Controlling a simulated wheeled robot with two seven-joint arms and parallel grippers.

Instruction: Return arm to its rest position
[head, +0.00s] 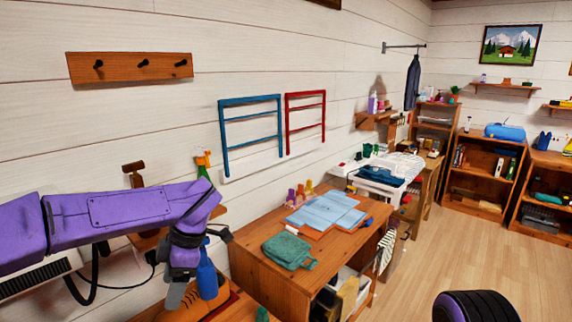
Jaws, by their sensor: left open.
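My left arm (120,218) is purple and reaches in from the left edge, with its wrist bent downward. My left gripper (190,296) hangs at the end of it, pointing down and open, above the low wooden surface at the bottom. A blue bottle (207,275) shows right beside the fingers; I cannot tell whether it touches them. A brown shoe-like thing (178,306) lies beneath the gripper, partly hidden by it. My right gripper is not in view.
A wooden desk (262,252) with a green cloth (288,251) and blue sheets (327,210) stands right of the gripper. A spray bottle (203,165) stands behind the arm. Wall racks (249,100) hang above. Wooden floor (420,272) is open at right.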

